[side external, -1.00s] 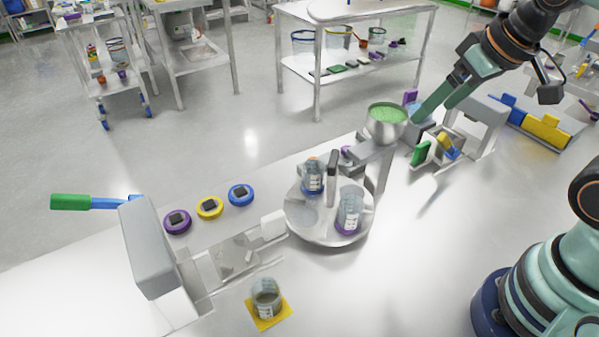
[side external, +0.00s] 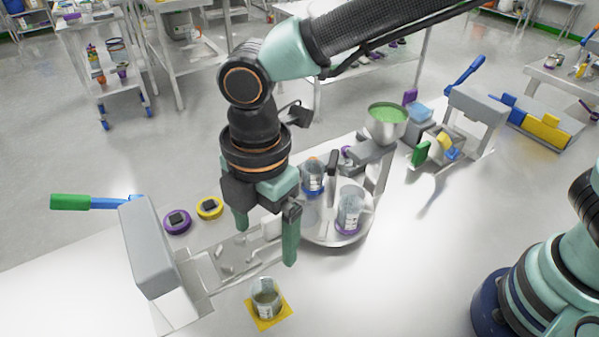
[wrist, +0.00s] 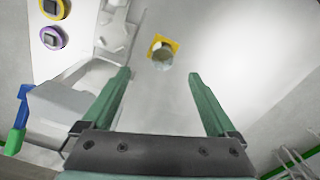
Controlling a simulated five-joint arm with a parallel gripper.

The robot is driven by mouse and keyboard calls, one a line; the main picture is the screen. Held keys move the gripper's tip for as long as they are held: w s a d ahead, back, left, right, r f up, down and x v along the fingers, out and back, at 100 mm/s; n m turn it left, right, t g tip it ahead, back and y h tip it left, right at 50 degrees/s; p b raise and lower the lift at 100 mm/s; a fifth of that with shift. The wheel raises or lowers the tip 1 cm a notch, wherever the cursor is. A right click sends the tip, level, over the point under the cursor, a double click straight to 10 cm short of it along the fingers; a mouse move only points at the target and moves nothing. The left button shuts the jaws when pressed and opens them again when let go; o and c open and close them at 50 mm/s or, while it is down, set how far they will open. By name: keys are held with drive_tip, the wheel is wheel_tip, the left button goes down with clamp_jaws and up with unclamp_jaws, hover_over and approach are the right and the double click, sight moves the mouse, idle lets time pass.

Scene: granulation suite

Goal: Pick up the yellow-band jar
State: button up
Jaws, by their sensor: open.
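A clear glass jar (side external: 266,297) with a pale label stands upright on a small yellow square mat (side external: 281,317) near the front of the bench. I cannot make out a yellow band on the jar itself. In the wrist view the jar (wrist: 162,57) and the yellow mat (wrist: 157,40) lie beyond my fingertips, roughly centred between them. My gripper (side external: 266,241) points down, open and empty, above and behind the jar, apart from it. Both fingers also show in the wrist view (wrist: 159,75).
A turntable (side external: 332,238) holds a purple-based jar (side external: 350,210) and an orange-topped jar (side external: 313,176). A grey press (side external: 150,248) with a green-handled lever (side external: 70,201) stands left. Purple (side external: 177,222) and yellow (side external: 209,208) rings lie behind. The bench right of the jar is clear.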

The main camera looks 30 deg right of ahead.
sight(265, 290)
drive_tip(key=shift+n, duration=0.6)
drive_tip(key=f, duration=0.4)
drive_tip(key=a+f, duration=0.1)
drive_tip(key=f, duration=0.3)
drive_tip(key=s+f, duration=0.1)
drive_tip(key=f, duration=0.4)
drive_tip(key=shift+a+f, duration=0.1)
drive_tip(key=shift+a, duration=0.15)
drive_tip(key=shift+c, duration=0.3)
clamp_jaws()
